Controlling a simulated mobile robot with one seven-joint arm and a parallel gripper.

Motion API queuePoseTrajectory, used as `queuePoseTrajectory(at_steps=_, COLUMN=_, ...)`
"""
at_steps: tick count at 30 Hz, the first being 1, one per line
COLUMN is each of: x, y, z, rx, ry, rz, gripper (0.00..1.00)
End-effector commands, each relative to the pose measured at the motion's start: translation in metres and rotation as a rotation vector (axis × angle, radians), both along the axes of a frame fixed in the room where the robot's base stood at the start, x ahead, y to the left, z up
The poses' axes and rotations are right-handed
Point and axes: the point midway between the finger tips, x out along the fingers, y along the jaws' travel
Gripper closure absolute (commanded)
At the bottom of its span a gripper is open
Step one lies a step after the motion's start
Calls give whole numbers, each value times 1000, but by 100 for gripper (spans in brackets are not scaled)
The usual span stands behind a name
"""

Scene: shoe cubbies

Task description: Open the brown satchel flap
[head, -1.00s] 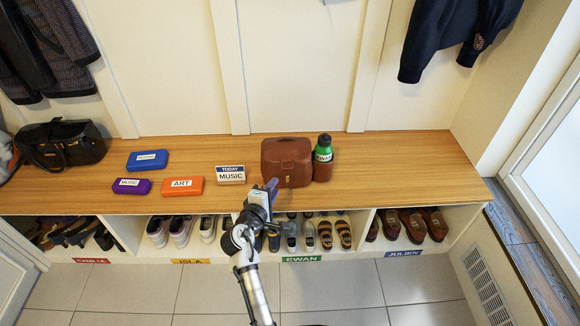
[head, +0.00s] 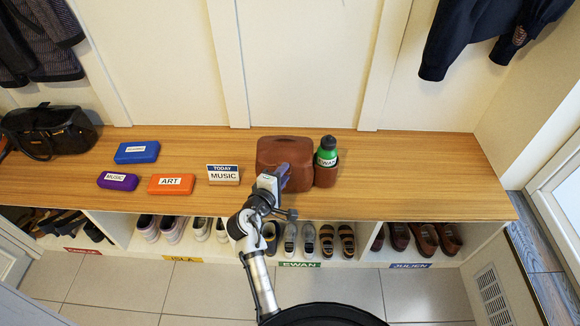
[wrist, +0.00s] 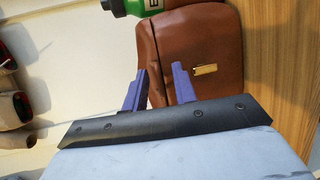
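The brown satchel (head: 275,150) stands on the wooden bench, its flap down over the front. In the wrist view, the satchel (wrist: 190,38) fills the upper middle, with a small gold clasp (wrist: 205,69) on its front. My gripper (head: 284,174) is in front of the satchel and covers part of its front in the head view. In the wrist view, my gripper's two purple fingers (wrist: 160,70) are apart with nothing between them. They point at the satchel's front, to the left of the clasp. I cannot tell whether they touch it.
A green bottle (head: 327,150) in a brown holder stands against the satchel's right side. Shoe cubbies are below the bench (head: 420,190), whose right part is clear.

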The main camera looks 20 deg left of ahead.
Motion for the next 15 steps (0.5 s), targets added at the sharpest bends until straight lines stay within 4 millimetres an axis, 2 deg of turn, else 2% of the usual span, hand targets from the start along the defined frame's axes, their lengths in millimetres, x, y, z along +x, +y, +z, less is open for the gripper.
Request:
queuePoseTrajectory(at_steps=11, x=-3, y=1, z=-2, rx=-1, ry=1, rz=1, gripper=73)
queuePoseTrajectory(at_steps=12, x=-2, y=1, z=-2, rx=0, ry=1, rz=1, gripper=74)
queuePoseTrajectory(at_steps=15, x=-2, y=1, z=-2, rx=0, ry=1, rz=1, gripper=87)
